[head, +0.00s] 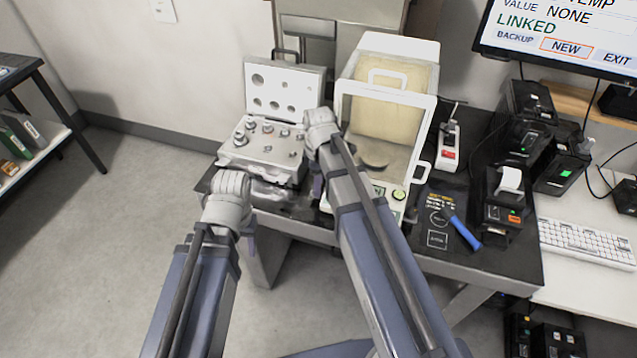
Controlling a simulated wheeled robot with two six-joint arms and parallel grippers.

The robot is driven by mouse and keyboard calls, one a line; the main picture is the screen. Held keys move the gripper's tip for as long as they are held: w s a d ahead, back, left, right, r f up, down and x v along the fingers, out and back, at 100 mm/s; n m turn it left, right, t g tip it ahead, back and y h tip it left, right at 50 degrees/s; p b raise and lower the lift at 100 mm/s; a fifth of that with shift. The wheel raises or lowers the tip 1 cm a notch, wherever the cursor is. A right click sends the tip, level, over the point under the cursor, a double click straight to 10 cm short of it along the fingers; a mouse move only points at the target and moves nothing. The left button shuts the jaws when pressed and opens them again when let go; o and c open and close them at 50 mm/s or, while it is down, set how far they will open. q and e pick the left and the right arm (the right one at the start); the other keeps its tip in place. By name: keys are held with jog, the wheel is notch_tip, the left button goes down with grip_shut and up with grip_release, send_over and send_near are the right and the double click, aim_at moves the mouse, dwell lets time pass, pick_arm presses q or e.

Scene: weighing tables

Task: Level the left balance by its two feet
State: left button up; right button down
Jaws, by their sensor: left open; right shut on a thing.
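The left balance (412,100) is a white box with clear panes and a front handle, standing on the dark table. A small green round level (399,194) is on its front right; its bubble is too small to read. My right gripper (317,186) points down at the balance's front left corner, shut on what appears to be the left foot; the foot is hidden. My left gripper (238,194) is open, left of the balance near the table's front edge; its fingertips are mostly hidden. The right foot is not clearly visible.
An open weight case (284,90) stands left of the balance. A blue-handled brush (464,232) lies on the black table (500,262) to the right, near a printer (505,200). A red-and-white device (448,150) stands beside the balance. A monitor (560,38) hangs over the right side.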

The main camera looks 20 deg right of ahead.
jog(key=shift+m, duration=1.6)
jog(key=shift+c, duration=2.2)
grip_release()
jog(key=shift+r, duration=0.15)
notch_tip(320, 180, up, 8)
jog(key=p, duration=0.8)
jog(key=shift+f, duration=0.2)
jog(key=shift+s+a, duration=0.1)
